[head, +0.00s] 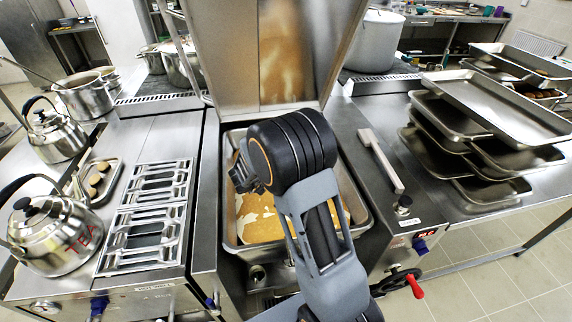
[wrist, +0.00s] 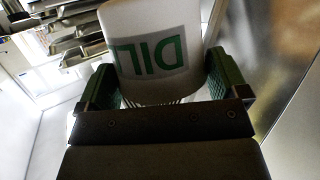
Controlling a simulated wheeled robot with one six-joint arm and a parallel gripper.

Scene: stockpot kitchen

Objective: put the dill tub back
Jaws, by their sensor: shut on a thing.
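The dill tub (wrist: 150,22) is white with a green "DILL" label that reads upside down in the wrist view. My gripper (wrist: 158,85) is shut on it, with a green-padded finger on each side of the tub. In the head view, my arm's dark wrist covers the tub and the fingers. The wrist is over the open pan (head: 357,222), which holds something orange-brown with pale patches. I cannot tell how high the tub is above it.
A raised metal lid (head: 285,50) stands behind the pan. Kettles (head: 52,235) and a slotted rack (head: 150,205) are at left. Stacked trays (head: 500,105) fill the right counter. A long-handled tool (head: 380,160) lies right of the pan. A white-sided pot (head: 375,42) stands behind.

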